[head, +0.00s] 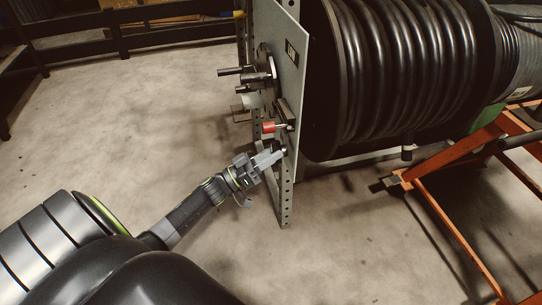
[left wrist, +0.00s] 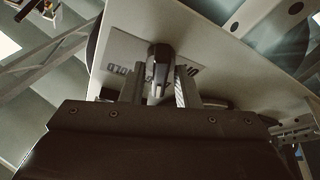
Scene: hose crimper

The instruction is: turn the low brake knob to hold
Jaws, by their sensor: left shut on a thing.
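The low brake knob (left wrist: 160,56) is a dark grip on a pale plate, seen close in the left wrist view. My left gripper (left wrist: 159,88) has one finger on each side of it and is shut on it. Behind the knob is a label (left wrist: 118,46) with partly covered lettering; "OLD" can be read at its left. In the head view my left gripper (head: 275,158) reaches the lower part of the upright grey panel (head: 289,75), and its fingers mostly hide the knob there. My right gripper is not in view.
Above my gripper, a red-handled part (head: 268,127) and black crank handles (head: 250,76) stick out from the panel. A large drum of black hose (head: 400,70) is right of the panel. An orange frame (head: 450,160) stands at right. The floor at left is clear.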

